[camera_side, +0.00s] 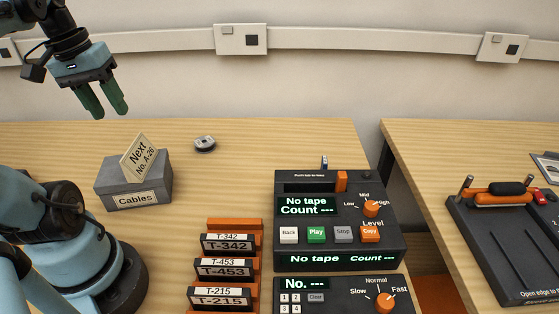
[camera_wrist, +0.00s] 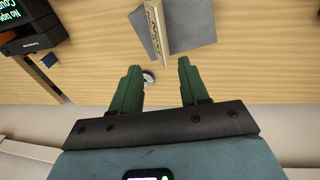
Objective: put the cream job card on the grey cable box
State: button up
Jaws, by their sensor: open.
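The cream job card (camera_side: 139,157), printed "Next No. A-26", stands tilted on top of the grey cable box (camera_side: 112,187), which is labelled "Cables". In the wrist view the card (camera_wrist: 154,30) shows nearly edge-on, with the grey box (camera_wrist: 186,24) behind it. My gripper (camera_side: 110,110) is open and empty. It hangs in the air above the card, up and to the left in the side view. In the wrist view the fingers (camera_wrist: 158,72) are apart with nothing between them, clear of the card.
A small round grey item (camera_side: 205,144) lies on the table right of the box. A rack of labelled tapes (camera_side: 229,268) and a tape deck (camera_side: 335,220) stand further right. A second table (camera_side: 430,165) bears a black device with an orange handle (camera_side: 500,193). Bare wood surrounds the box's right side.

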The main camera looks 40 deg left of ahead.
jog(key=w+d+f+m+t, duration=0.2)
jog(key=w+d, duration=0.4)
jog(key=d, duration=0.3)
jog(key=w+d+f+m+t, duration=0.3)
jog(key=w+d+f+m, duration=0.2)
jog(key=w+d+m, duration=0.2)
jog(key=shift+d+f, duration=0.2)
jog(key=shift+d, duration=0.95)
